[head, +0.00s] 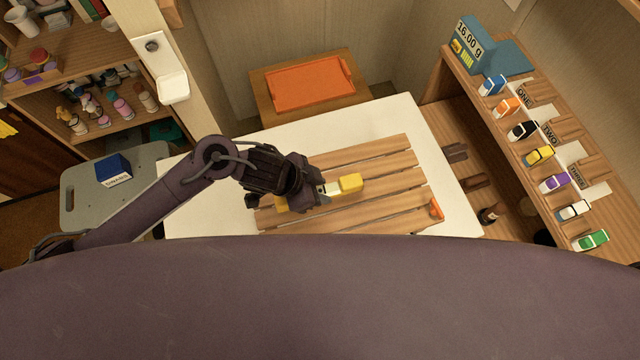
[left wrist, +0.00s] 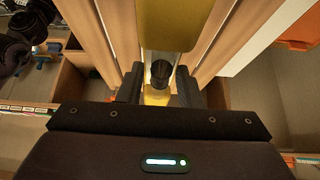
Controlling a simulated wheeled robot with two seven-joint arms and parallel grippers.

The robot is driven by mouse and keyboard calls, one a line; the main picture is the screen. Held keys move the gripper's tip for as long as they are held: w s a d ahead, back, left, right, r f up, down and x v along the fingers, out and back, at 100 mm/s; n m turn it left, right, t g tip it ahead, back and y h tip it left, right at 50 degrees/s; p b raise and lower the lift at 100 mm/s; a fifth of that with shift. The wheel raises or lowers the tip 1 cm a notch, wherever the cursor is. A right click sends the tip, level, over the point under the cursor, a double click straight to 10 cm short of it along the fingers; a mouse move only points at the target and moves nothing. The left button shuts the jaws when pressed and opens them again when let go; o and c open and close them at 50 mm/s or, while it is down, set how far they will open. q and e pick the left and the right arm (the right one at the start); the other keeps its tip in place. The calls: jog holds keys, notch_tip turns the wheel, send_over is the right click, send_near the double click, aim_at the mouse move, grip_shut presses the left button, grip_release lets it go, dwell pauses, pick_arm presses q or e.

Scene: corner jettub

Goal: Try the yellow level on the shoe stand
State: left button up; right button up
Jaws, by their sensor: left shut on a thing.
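The yellow level (head: 350,184) lies lengthwise across the slatted wooden shoe stand (head: 390,165), with a yellow end showing on each side of my left gripper (head: 318,192). My left gripper is shut on the middle of the level and hides that part. In the left wrist view the yellow level (left wrist: 175,25) runs away from between the fingers (left wrist: 160,88), above the wooden slats. I cannot tell whether the level touches the slats or is slightly above them.
The stand rests on a white table (head: 290,140), with a small orange piece (head: 437,209) at its right end. An orange tray (head: 310,84) is behind. A grey stool-like surface (head: 80,195) carries a blue box (head: 113,169).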

aim_at(341, 207)
pick_arm(q)
jog(key=shift+f, duration=0.65)
jog(key=shift+d+f+b, duration=0.1)
jog(key=shift+f+b, duration=0.25)
jog(key=shift+b, duration=0.15)
notch_tip(341, 207, down, 2)
jog(key=shift+b, duration=0.6)
jog(key=shift+f, duration=0.5)
pick_arm(e)
notch_tip(341, 207, down, 3)
jog(key=shift+r, duration=0.2)
pick_arm(q)
jog(key=shift+f, duration=0.25)
pick_arm(e)
jog(key=shift+a+f, duration=0.1)
jog(key=shift+f, duration=0.05)
jog(key=shift+a, duration=0.15)
pick_arm(q)
jog(key=shift+s+f, duration=0.1)
pick_arm(e)
jog(key=shift+r, duration=0.2)
